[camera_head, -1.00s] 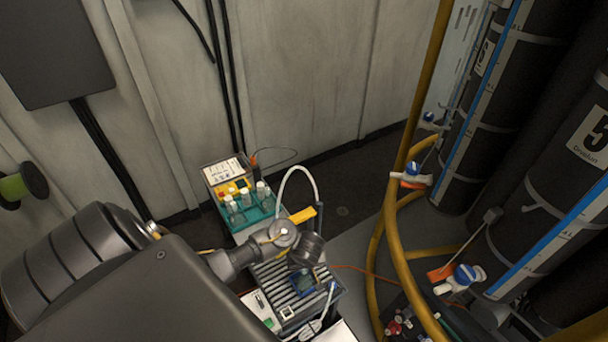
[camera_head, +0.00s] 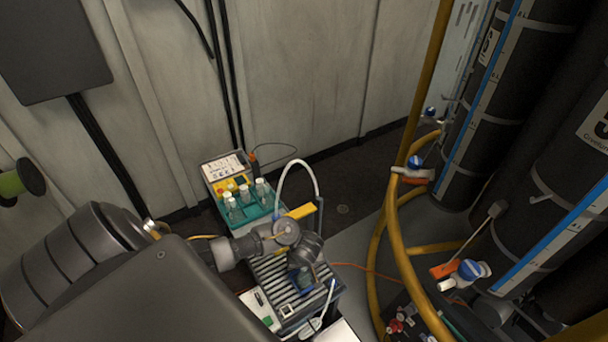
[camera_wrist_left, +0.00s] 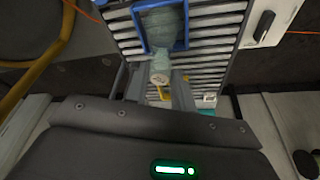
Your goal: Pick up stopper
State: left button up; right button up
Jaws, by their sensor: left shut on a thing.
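The stopper (camera_wrist_left: 159,72) is a small pale piece at the mouth of a greenish bottle (camera_wrist_left: 165,30), which stands in a blue holder (camera_wrist_left: 137,28) in the left wrist view. My left gripper (camera_wrist_left: 160,88) is shut on the stopper, one finger on each side. I cannot tell whether the stopper is still seated in the bottle. In the head view my left gripper (camera_head: 305,258) reaches in from the left, just above the small bottle (camera_head: 304,278), and hides the stopper. My right gripper is not in view.
The bottle stands on a ribbed grey surface (camera_head: 272,278). Behind it is a teal rack (camera_head: 262,210) with several white-capped bottles and a curved white tube (camera_head: 280,182). Yellow hoses (camera_head: 396,225) and dark cylinders (camera_head: 490,130) stand to the right.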

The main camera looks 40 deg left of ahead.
pick_arm(q)
jog(key=shift+d+r+p, duration=0.1)
jog(key=shift+r+p, duration=0.35)
jog(key=shift+r, duration=0.15)
jog(key=p+v, duration=0.1)
jog(key=v, duration=0.1)
jog(key=shift+w+r+p, duration=0.1)
jog(key=shift+r+p, duration=0.3)
jog(key=shift+r, duration=0.05)
jog(key=s+d+r+p, duration=0.3)
jog(key=s+d+r, duration=0.6)
jog(key=r, duration=0.4)
jog(key=shift+s+d+r, duration=0.2)
jog(key=shift+s+r, duration=0.05)
jog(key=shift+s, duration=0.1)
